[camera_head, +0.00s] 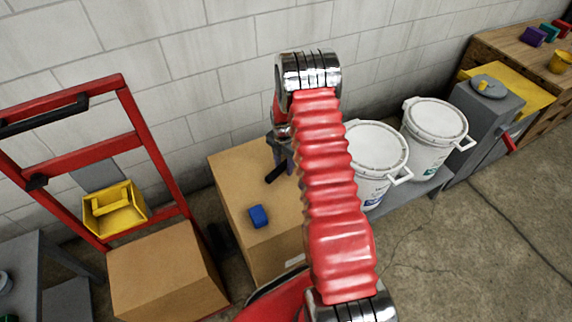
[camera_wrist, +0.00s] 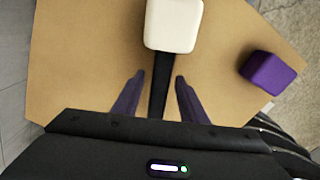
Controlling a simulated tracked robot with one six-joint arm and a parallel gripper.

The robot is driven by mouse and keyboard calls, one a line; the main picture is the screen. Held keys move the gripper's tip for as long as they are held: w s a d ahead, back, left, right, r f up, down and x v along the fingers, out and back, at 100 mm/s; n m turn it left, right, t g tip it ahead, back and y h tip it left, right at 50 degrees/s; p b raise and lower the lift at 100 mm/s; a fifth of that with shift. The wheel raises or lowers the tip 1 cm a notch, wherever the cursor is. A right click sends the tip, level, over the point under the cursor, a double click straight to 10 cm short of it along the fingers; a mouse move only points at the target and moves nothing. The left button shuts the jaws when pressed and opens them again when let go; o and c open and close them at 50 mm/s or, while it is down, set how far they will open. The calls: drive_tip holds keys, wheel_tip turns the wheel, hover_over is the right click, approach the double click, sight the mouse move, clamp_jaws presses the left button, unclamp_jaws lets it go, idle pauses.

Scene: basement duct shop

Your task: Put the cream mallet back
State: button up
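The cream mallet shows in the wrist view, with its pale block head (camera_wrist: 173,24) at the top and its black handle (camera_wrist: 161,82) running down toward my palm. It lies over the tan top of a cardboard box. My gripper (camera_wrist: 159,77) is open, its two purple fingers on either side of the handle with a gap at each side. In the head view my gripper (camera_head: 281,157) is over the back of the cardboard box (camera_head: 232,172), partly behind my arm. The mallet's head is hidden there.
A blue block (camera_head: 258,216) sits on the box; the wrist view shows a purple-looking block (camera_wrist: 268,80), perhaps the same. White buckets (camera_head: 377,150) stand on a grey shelf at right. A red hand truck (camera_head: 150,150) with a yellow bin (camera_head: 115,212) is at left.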

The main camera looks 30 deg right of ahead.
sight(284, 164)
wheel_tip(284, 164, up, 12)
idle(0.8)
idle(0.3)
drive_tip(key=shift+a+r, duration=0.1)
drive_tip(key=shift+r, duration=0.05)
